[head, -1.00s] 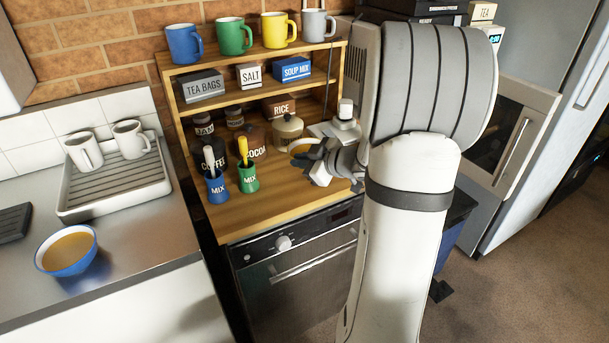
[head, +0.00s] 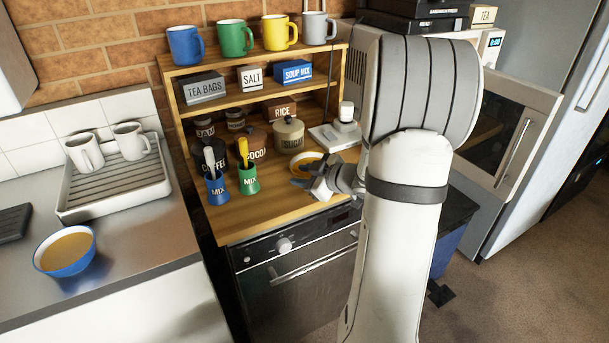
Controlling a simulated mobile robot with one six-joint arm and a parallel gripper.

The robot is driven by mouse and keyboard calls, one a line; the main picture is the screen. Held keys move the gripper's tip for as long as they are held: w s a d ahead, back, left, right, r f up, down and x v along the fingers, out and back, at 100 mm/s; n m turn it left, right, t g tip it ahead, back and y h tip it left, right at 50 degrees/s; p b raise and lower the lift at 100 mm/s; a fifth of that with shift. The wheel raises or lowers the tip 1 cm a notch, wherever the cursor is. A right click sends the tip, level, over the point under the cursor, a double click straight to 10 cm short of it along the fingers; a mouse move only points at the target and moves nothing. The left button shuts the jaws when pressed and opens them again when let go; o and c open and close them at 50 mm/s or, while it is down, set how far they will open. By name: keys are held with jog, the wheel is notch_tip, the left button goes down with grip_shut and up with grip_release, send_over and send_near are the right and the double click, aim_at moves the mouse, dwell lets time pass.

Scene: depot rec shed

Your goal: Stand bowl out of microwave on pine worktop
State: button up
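A bowl with a yellow-orange filling (head: 301,158) stands upright on the pine worktop (head: 262,213), in front of the lidded canister. My gripper (head: 300,177) is low over the worktop at the bowl's near side, with its fingers apart and no bowl lifted in them. Part of the bowl's near side is hidden by the gripper, and I cannot tell whether a finger touches it. The microwave (head: 528,92) stands to the right, partly behind my arm; its inside is largely hidden.
A blue bowl of orange soup (head: 66,268) stands on the steel counter at left. Two MIX pots (head: 248,180) stand left of my gripper. A white scale-like device (head: 334,137) is behind it. Shelves with mugs and boxes rise behind. The worktop's front strip is clear.

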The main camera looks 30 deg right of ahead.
jog(key=p+v, duration=0.2)
jog(key=v, duration=1)
jog(key=w+r+m+h, duration=0.3)
jog(key=w+h, duration=0.1)
jog(key=h, duration=0.2)
jog(key=s+a+f+m+g, duration=0.2)
jog(key=s+a+m+g, duration=0.65)
jog(key=s+a, duration=1.05)
jog(key=shift+n+g+y, duration=0.4)
jog(key=shift+n+g, duration=0.25)
jog(key=shift+n, duration=0.3)
jog(key=r+p, duration=0.2)
jog(key=r, duration=0.1)
jog(key=a+r+p, duration=0.1)
jog(key=p, duration=0.1)
jog(key=shift+w+r, duration=0.3)
jog(key=shift+d, duration=0.2)
